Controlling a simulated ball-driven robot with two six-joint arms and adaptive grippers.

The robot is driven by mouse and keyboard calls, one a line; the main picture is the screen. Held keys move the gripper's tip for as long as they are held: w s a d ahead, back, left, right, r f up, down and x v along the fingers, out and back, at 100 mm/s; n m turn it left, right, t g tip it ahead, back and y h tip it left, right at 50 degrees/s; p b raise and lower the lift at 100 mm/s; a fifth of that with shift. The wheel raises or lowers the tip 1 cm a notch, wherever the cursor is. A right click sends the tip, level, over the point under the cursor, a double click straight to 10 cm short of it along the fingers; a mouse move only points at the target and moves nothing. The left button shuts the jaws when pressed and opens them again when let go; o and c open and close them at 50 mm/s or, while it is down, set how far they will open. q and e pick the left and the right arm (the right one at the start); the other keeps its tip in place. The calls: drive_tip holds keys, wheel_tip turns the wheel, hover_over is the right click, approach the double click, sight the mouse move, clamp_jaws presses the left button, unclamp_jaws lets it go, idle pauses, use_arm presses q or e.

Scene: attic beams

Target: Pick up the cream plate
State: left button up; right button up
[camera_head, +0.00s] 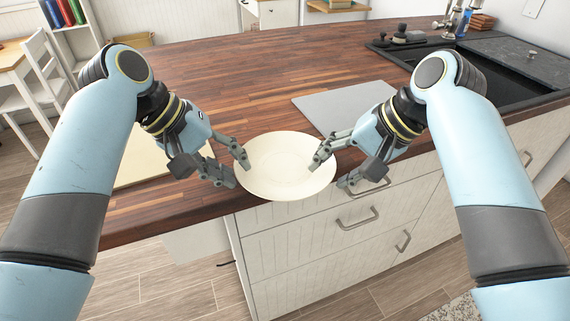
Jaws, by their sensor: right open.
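The cream plate (285,165) is round and shallow, near the counter's front edge, between my two grippers. Its near rim overlaps the drawer fronts in the picture; I cannot tell whether it rests on the counter or is raised. My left gripper (237,174) is at the plate's left rim, with one finger at the rim and the other lower and just outside it. I cannot tell whether it grips the rim. My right gripper (332,175) is open at the right rim, one finger over the plate and the other outside it.
The wooden counter (230,80) is mostly clear behind the plate. A grey board (345,105) lies behind and right of it. A pale board (140,160) lies at left, partly behind my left arm. A dark sink (485,75) is at the right. Drawers (315,240) stand below the front edge.

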use_arm(q)
drive_tip(key=shift+x, duration=1)
use_arm(e)
drive_tip(key=shift+x, duration=0.95)
use_arm(q)
drive_tip(key=c, duration=0.4)
use_arm(e)
drive_tip(key=c, duration=0.4)
use_arm(q)
clamp_jaws()
use_arm(e)
clamp_jaws()
use_arm(q)
drive_tip(key=shift+a+r, duration=0.1)
